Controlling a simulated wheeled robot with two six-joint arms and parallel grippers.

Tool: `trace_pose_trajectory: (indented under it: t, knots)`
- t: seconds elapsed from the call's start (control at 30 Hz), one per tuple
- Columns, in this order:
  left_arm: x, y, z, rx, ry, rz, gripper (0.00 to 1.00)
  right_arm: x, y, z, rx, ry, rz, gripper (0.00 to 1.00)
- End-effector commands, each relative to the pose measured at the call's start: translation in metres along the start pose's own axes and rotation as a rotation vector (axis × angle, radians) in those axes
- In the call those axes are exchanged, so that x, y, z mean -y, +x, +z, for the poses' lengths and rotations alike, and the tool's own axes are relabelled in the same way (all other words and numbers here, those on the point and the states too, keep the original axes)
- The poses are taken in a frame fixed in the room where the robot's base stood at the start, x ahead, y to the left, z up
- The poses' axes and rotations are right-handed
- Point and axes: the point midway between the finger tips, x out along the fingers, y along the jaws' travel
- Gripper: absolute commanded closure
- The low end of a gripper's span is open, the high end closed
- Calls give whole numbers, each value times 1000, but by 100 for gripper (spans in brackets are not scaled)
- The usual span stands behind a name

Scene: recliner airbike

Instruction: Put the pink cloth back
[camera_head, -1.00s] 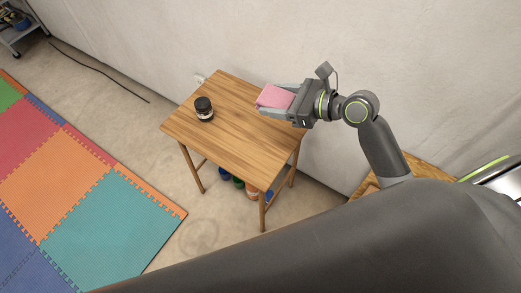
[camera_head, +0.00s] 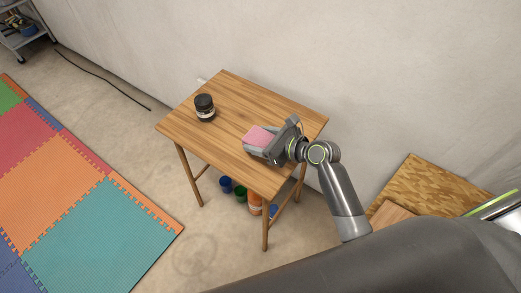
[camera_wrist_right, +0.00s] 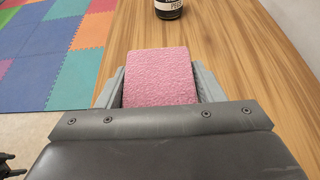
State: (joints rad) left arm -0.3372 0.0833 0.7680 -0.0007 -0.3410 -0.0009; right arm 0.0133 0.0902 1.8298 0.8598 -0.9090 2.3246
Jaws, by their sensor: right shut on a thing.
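The pink cloth (camera_head: 258,137) is a small textured block-like piece between the fingers of my right gripper (camera_head: 261,143). It also shows in the right wrist view (camera_wrist_right: 160,78), with a grey finger along each side. My right gripper is shut on it, over the right front part of the wooden table (camera_head: 222,125). I cannot tell whether the cloth touches the tabletop. My left gripper is not in view.
A dark jar with a black lid (camera_head: 205,107) stands at the table's left; it also shows in the right wrist view (camera_wrist_right: 168,8). Several coloured containers (camera_head: 240,194) sit below the table. A wall is behind. A coloured foam mat (camera_head: 95,235) covers the floor at left. The table's middle is clear.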

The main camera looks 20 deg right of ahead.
Motion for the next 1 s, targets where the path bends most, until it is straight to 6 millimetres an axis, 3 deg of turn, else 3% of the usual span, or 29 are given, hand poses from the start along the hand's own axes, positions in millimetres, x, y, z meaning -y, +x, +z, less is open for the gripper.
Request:
trace_pose_trajectory:
  t: [0.3, 0.67, 0.7, 0.8, 0.87, 1.0]
  knots:
    - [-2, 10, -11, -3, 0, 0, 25, 0, 15, -35, 0, 2, 0, 57]
    - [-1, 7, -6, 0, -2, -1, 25, 0, 16, -37, 0, 0, 0, 57]
    - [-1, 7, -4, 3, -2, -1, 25, 0, 16, -38, 1, -1, 0, 36]
    - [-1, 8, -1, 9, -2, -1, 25, 0, 16, -37, 1, -1, 0, 23]
    - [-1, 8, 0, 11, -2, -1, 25, 0, 16, -37, 1, -1, 0, 17]
    - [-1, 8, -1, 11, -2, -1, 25, 0, 15, -37, 1, 0, 0, 17]
